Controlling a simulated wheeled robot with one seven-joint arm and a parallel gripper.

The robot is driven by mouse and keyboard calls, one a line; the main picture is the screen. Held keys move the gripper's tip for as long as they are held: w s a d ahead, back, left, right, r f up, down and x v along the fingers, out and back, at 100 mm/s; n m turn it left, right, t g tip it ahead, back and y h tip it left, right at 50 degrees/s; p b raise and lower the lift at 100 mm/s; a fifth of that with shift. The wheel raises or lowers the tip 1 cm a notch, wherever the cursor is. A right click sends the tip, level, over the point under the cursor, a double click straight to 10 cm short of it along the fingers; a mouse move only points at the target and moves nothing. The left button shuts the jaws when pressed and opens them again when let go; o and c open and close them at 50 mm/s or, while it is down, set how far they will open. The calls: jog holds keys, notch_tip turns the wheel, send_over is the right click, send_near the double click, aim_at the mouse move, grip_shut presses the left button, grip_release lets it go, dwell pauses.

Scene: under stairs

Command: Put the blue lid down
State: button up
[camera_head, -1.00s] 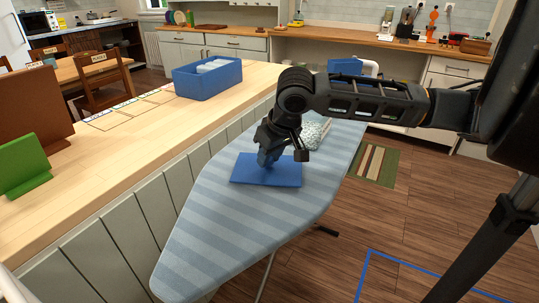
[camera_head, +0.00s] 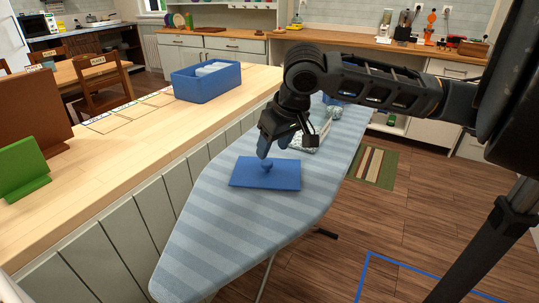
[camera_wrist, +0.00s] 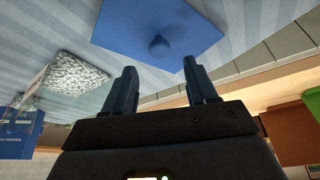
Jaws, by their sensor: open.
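The blue lid (camera_head: 264,179) lies flat on the striped ironing board (camera_head: 222,222), its round knob facing up. The lid also shows in the wrist view (camera_wrist: 190,20), with the knob just beyond the fingertips. My gripper (camera_head: 273,146) is open and empty, just above the lid and behind its knob. In the wrist view the two fingers (camera_wrist: 159,75) stand apart with nothing between them.
A blue open bin (camera_head: 207,83) with pale contents stands on the wooden counter (camera_head: 130,131) left of the board. A grey speckled item (camera_wrist: 76,74) lies on the board behind my gripper. The near end of the board is clear.

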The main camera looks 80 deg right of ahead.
jog(key=v, duration=0.6)
jog(key=w+a+r+t+y, duration=0.2)
jog(key=w+a+r+t, duration=0.3)
jog(key=w+a, duration=0.3)
jog(key=w+a+r+n+t+y, duration=0.1)
jog(key=w+a+r+t+y, duration=0.1)
jog(key=w+a+r+t, duration=0.45)
jog(key=w+a+r+t+y, duration=0.2)
jog(key=w+a+r+t, duration=0.15)
jog(key=w+a, duration=0.55)
jog(key=s+a+f+m+h, duration=0.1)
jog(key=s+a+f+h, duration=0.1)
jog(key=s+a+f, duration=0.3)
jog(key=s+a+f+m+g+h, duration=0.15)
jog(key=s+f, duration=0.25)
jog(key=f, duration=0.4)
jog(key=s+a+f+m+h, duration=0.2)
jog(key=s+a+f+h, duration=0.15)
jog(key=f, duration=0.25)
jog(key=s+f+n+y, duration=0.1)
jog(key=s+f+n, duration=0.1)
jog(key=s, duration=0.5)
jog(key=s+f+n+g+y, duration=0.1)
jog(key=s+f+n, duration=0.1)
jog(key=s+n, duration=0.3)
jog(key=s+f+n+g+y, duration=0.1)
jog(key=s+f+n, duration=0.2)
jog(key=s, duration=0.8)
jog(key=shift+d+n+y, duration=0.35)
jog(key=shift+y, duration=0.05)
